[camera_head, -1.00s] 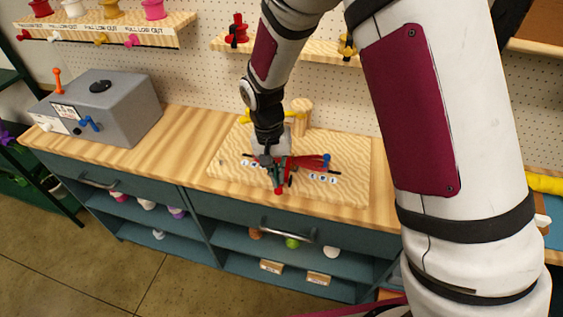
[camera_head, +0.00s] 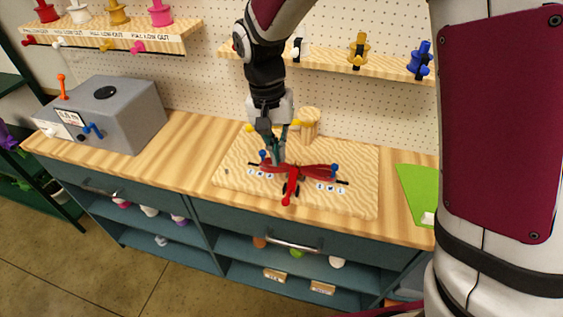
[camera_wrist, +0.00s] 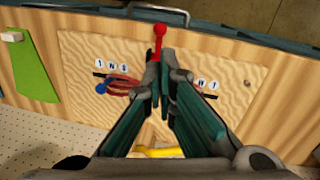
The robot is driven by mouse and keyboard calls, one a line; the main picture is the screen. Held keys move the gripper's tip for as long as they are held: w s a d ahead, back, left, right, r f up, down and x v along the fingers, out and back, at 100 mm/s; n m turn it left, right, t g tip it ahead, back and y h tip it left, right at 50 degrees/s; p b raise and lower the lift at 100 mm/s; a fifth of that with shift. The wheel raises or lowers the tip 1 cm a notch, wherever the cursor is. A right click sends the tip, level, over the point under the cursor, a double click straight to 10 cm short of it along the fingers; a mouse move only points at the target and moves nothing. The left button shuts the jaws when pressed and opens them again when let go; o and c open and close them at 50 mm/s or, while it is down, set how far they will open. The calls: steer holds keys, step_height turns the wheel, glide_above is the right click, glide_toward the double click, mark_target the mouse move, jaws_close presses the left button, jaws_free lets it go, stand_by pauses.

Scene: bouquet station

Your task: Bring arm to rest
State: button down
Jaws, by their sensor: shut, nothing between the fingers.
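My gripper (camera_head: 275,158) is shut and empty. It points down just above the wooden board (camera_head: 355,190) on the counter, behind a red bow-like bundle (camera_head: 312,171) with blue ball ends and a red-tipped lever (camera_head: 286,199) at its front. In the wrist view my gripper (camera_wrist: 160,62) covers part of the bundle, and the red lever tip (camera_wrist: 159,29) shows beyond the fingertips. I cannot tell from these views how far the fingertips are from the bundle. Small lettered white tiles (camera_head: 331,185) lie on the board on both sides.
A grey box (camera_head: 105,113) with levers stands at the left of the counter. A wooden post (camera_head: 310,124) stands behind the board. A shelf (camera_head: 325,62) with spools (camera_head: 358,50) runs above. A green mat (camera_head: 414,190) lies at right. The counter between box and board is clear.

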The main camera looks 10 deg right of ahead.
steer(key=s+d+r+n+t+y, duration=0.1)
steer(key=s+d+r+t, duration=0.1)
steer(key=s+d+r, duration=0.35)
steer(key=s+d+r+t, duration=0.1)
steer(key=s+d+r, duration=0.15)
steer(key=r, duration=0.55)
steer(key=s+d+r+n+t, duration=0.1)
steer(key=s+d+r, duration=0.1)
steer(key=s, duration=0.3)
steer(key=s+d+r+t, duration=0.2)
steer(key=s+d, duration=0.2)
steer(key=s, duration=0.1)
steer(key=shift+s+n+t, duration=0.25)
steer(key=shift+n+t, duration=0.05)
steer(key=shift+n, duration=0.1)
